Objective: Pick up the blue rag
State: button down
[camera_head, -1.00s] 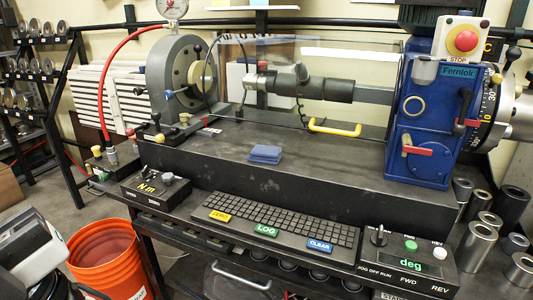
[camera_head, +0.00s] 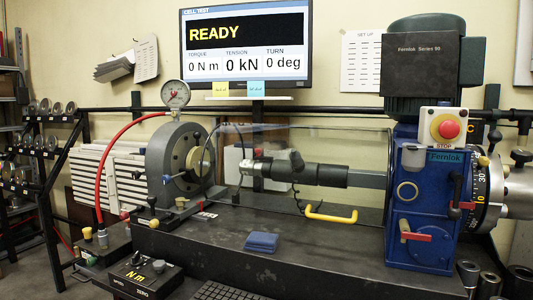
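The blue rag (camera_head: 262,242) is a small folded cloth lying flat on the dark top of the torque bench (camera_head: 330,255), near its front edge. It sits left of the blue Fernlok housing and in front of the clear guard. Nothing covers it. My gripper does not show in this view.
A yellow handle (camera_head: 331,214) is on the guard behind the rag. The blue housing (camera_head: 423,200) with a red lever stands to the right, the round grey head (camera_head: 178,165) to the left. A control box (camera_head: 140,276) and part of the keyboard (camera_head: 222,291) lie in front.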

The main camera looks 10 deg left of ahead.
aim_at(265, 242)
jog(key=i+j+u, duration=0.1)
jog(key=u, duration=0.25)
jog(key=i+u, duration=0.55)
jog(key=u, duration=0.2)
